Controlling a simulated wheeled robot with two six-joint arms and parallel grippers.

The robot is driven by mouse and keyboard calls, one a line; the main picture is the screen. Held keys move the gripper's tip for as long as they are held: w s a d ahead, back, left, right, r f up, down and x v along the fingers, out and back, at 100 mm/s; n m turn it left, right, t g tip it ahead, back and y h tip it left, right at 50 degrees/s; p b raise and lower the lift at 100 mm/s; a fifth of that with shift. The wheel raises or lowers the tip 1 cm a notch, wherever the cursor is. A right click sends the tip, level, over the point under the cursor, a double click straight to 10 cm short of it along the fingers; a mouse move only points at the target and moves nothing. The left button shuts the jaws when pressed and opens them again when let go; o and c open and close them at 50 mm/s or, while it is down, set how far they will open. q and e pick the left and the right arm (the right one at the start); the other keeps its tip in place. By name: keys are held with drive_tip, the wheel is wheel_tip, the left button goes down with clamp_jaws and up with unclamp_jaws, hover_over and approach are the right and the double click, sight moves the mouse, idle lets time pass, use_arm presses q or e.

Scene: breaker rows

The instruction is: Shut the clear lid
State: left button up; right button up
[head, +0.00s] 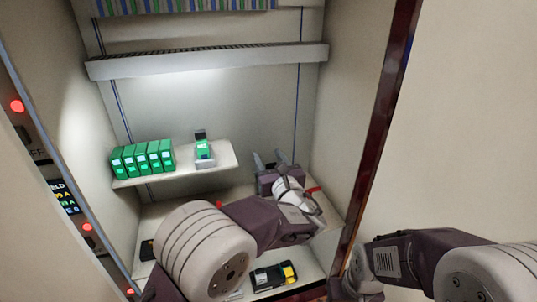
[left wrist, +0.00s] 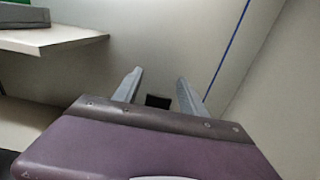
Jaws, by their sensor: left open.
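I cannot make out a clear lid in either view. A single green breaker (head: 203,149) in a grey holder, with a dark piece standing behind it, sits at the right part of the shelf (head: 222,176). My left gripper (head: 270,157) is right of the shelf, inside the cabinet, and its fingers point toward the back wall. In the left wrist view the two grey fingers (left wrist: 159,82) are apart, with nothing held between them. A small dark square (left wrist: 158,101) shows between them. My right arm is at the lower right, and its gripper is not visible.
A row of several green breakers (head: 142,158) stands on the shelf's left part. A grey rail (head: 205,62) crosses above. A black and yellow device (head: 273,275) lies on the cabinet floor. Red lamps (head: 17,106) line the left panel. A dark red post (head: 385,110) edges the right.

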use_arm(q)
drive_tip(key=shift+w+a+f, duration=0.1)
drive_tip(key=shift+w, duration=0.1)
drive_tip(key=c, duration=0.6)
clamp_jaws()
idle(0.6)
